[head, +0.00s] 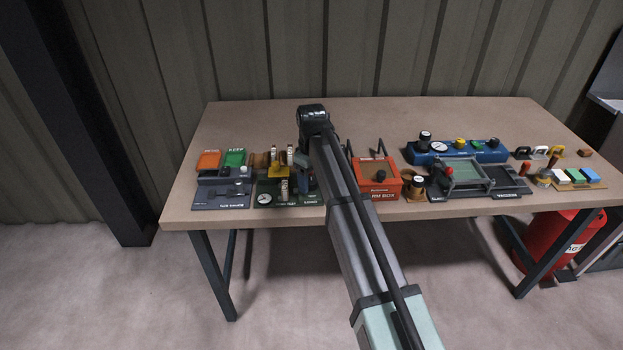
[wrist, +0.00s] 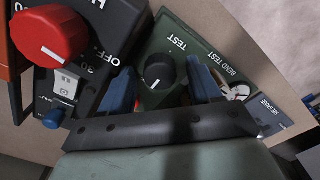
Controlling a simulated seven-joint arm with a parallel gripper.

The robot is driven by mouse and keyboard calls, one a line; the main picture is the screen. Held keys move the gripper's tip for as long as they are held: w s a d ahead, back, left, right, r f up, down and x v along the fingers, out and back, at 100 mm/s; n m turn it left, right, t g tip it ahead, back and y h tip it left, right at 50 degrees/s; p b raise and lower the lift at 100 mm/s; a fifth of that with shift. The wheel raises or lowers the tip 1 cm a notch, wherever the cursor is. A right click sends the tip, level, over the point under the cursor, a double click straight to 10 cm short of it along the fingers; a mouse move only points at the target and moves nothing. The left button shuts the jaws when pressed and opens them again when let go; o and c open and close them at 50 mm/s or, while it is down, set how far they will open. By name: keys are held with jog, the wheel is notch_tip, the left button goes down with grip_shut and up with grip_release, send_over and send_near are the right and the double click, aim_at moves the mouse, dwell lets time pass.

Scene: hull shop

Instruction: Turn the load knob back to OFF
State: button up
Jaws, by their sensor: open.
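In the wrist view a round black knob (wrist: 159,70) sits on a dark green panel (wrist: 150,45) lettered TEST and BEND TEST. Its short white mark points down and slightly left in the picture, away from the word TEST. I see no LOAD label, so I cannot tell if this is the load knob. My gripper (wrist: 163,85) is open, with one blue finger on each side of this black knob; I cannot tell if they touch it. In the head view the green panel (head: 311,200) is partly hidden by my arm, and my gripper (head: 303,181) is over it.
Left in the wrist view, a red knob (wrist: 50,34) stands on a black panel lettered OFF and 30. A gauge (wrist: 236,90) is right of my fingers. The head view shows an orange box (head: 378,190) and a blue unit (head: 488,155) further right. The table's back is clear.

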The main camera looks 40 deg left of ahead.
aim_at(312, 181)
jog(key=shift+r, duration=0.1)
notch_tip(312, 181, up, 14)
jog(key=shift+f, duration=0.2)
dwell(0.4)
jog(key=shift+w+d, duration=0.1)
dwell(0.4)
